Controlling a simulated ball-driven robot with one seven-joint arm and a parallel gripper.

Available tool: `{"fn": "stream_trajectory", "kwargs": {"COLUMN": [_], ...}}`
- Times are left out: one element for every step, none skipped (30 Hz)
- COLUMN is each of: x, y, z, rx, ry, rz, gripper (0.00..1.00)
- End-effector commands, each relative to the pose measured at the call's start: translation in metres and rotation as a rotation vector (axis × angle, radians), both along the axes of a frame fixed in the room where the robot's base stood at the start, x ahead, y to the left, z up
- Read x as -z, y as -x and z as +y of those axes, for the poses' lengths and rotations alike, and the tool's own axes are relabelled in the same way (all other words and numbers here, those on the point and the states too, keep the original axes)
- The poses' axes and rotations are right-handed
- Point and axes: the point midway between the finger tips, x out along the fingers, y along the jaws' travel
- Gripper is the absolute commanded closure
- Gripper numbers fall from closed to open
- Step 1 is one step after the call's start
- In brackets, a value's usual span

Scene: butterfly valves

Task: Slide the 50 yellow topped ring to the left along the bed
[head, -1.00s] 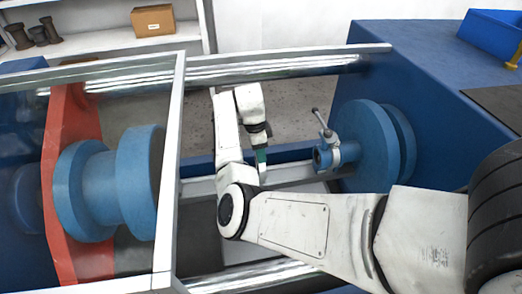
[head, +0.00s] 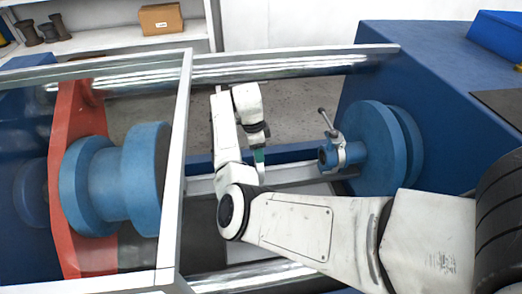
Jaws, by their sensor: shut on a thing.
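My gripper (head: 259,152) points down between the bench's two rails, at the end of my white arm. It is shut on a thin, upright, pale green piece (head: 260,167), which is too small to identify. The bench's bed shows as a lower pale rail (head: 305,172) behind and beside the gripper. I cannot make out a yellow topped ring or the number 50 anywhere. My arm hides part of the bed.
On the right, a blue flanged disc (head: 372,150) carries a grey clamp with a handle (head: 331,140). On the left, a framed clear guard (head: 175,170) stands before a blue spool (head: 105,183) and a red plate (head: 72,130). A polished bar (head: 285,66) runs behind.

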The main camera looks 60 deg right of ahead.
Motion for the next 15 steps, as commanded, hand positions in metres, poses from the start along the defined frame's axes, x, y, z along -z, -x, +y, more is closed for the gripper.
{"fn": "stream_trajectory", "kwargs": {"x": [0.006, 0.006, 0.006, 0.006, 0.006, 0.006, 0.006, 0.006, 0.006, 0.005, 0.005, 0.005, 0.005, 0.005, 0.005], "y": [-0.002, -0.003, -0.004, -0.004, -0.005, -0.006, -0.007, -0.008, -0.009, -0.009, -0.010, -0.011, -0.012, -0.013, -0.014], "z": [0.005, 0.005, 0.006, 0.007, 0.007, 0.008, 0.008, 0.009, 0.010, 0.010, 0.011, 0.012, 0.012, 0.013, 0.014], "rx": [-0.005, -0.005, -0.005, -0.005, -0.005, -0.004, -0.004, -0.004, -0.004, -0.004, -0.004, -0.004, -0.004, -0.004, -0.004], "ry": [-0.012, -0.012, -0.012, -0.012, -0.012, -0.012, -0.012, -0.012, -0.012, -0.012, -0.012, -0.012, -0.012, -0.012, -0.012], "rz": [-0.001, -0.001, -0.001, -0.001, -0.001, -0.001, -0.001, -0.001, -0.001, -0.001, -0.001, -0.001, -0.001, -0.001, -0.001], "gripper": [1.00, 1.00, 1.00, 1.00, 1.00, 1.00, 1.00, 1.00, 1.00, 1.00, 1.00, 1.00, 1.00, 1.00, 1.00]}}
